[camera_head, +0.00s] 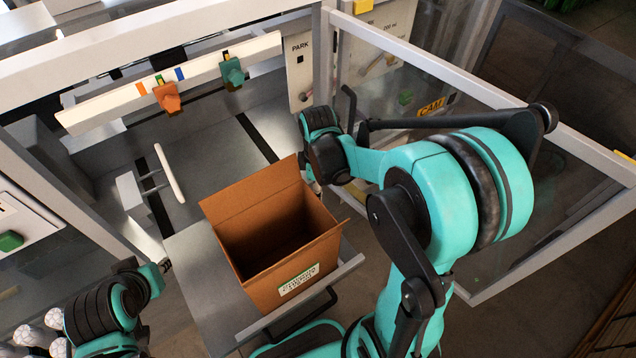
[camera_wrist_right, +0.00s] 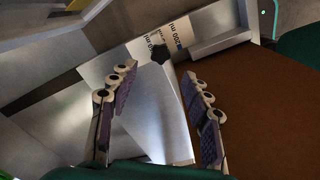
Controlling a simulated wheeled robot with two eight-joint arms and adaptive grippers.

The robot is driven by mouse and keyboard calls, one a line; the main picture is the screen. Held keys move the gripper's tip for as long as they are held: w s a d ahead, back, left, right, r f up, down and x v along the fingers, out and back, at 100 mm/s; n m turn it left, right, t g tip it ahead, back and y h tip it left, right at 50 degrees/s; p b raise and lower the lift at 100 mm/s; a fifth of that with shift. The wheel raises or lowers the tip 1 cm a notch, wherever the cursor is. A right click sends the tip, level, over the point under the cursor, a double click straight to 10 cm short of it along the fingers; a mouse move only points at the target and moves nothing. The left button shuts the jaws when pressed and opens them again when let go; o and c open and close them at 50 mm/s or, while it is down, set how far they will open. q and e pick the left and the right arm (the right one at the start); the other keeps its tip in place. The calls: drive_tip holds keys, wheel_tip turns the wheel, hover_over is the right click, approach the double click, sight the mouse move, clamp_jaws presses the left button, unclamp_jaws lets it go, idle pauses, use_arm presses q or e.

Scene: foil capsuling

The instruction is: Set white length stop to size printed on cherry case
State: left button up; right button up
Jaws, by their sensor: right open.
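The cherry case appears to be the open brown cardboard box (camera_head: 268,240), with a green-edged label (camera_head: 298,280) whose print is too small to read. A white bar (camera_head: 169,174) on two thin rods, which looks like the length stop, stands left of the box inside the machine. My right gripper (camera_wrist_right: 158,76) is open and empty in the wrist view, with brown cardboard (camera_wrist_right: 262,120) close by on the right. A white scale strip marked 200 ml (camera_wrist_right: 180,32) with a dark pointer (camera_wrist_right: 160,53) lies beyond the fingertips. My left gripper is at the lower left, its jaws unclear.
A white rail (camera_head: 180,82) carries an orange clamp (camera_head: 167,97) and a green clamp (camera_head: 232,74). A PARK panel (camera_head: 299,70) stands right of it. The open glazed door (camera_head: 480,85) is behind my right arm. White-topped items (camera_head: 40,335) are at the lower left.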

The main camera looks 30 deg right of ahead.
drive_tip(key=shift+r, duration=1.85)
